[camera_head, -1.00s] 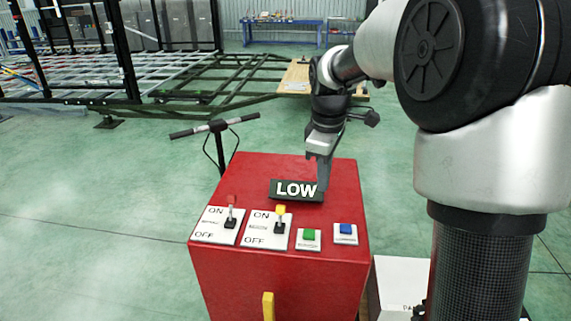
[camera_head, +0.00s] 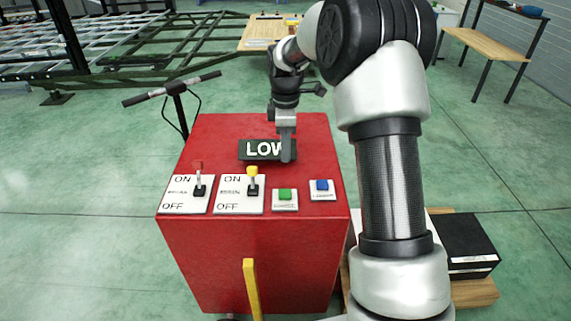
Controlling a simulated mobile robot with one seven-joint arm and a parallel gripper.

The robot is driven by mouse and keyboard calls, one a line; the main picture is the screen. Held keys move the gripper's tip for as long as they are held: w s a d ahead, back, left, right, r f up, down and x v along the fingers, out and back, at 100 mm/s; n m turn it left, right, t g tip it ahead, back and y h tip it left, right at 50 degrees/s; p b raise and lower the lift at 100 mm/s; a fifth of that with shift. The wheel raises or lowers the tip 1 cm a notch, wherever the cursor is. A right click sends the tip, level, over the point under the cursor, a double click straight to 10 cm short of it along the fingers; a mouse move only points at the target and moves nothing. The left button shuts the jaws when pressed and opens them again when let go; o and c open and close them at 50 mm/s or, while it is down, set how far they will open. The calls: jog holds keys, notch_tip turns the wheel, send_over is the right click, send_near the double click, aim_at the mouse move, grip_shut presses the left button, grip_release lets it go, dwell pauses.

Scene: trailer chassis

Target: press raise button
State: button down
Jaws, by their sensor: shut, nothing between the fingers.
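A red control box (camera_head: 240,250) stands in front of me. On its top, near the front edge, is a green button (camera_head: 285,194) on a white plate with a label too small to read surely. A blue button (camera_head: 322,185) on its own white plate sits to the right of it. A black sign reading LOW (camera_head: 262,150) stands behind the buttons. My gripper (camera_head: 287,157) is shut and empty. It points down at the right end of the sign, covering part of its last letter, behind and apart from the green button.
Two lever switches stand left of the buttons, one red-tipped (camera_head: 199,180) and one yellow-tipped (camera_head: 253,180). A yellow handle (camera_head: 251,287) is on the box's front. A T-shaped handlebar (camera_head: 173,88) rises behind it. A black box (camera_head: 466,246) lies at right.

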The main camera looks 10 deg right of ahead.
aim_at(286, 193)
notch_tip(286, 193, down, 13)
jog(key=shift+r+b, duration=0.15)
jog(key=shift+b, duration=0.55)
jog(key=shift+f+b, duration=0.3)
jog(key=shift+f, duration=0.35)
jog(key=shift+s+f, duration=0.25)
jog(key=shift+f, duration=0.2)
jog(key=shift+r, duration=0.35)
notch_tip(286, 193, up, 14)
jog(key=p, duration=0.3)
jog(key=shift+w+r+p, duration=0.25)
jog(key=shift+w+p, duration=0.05)
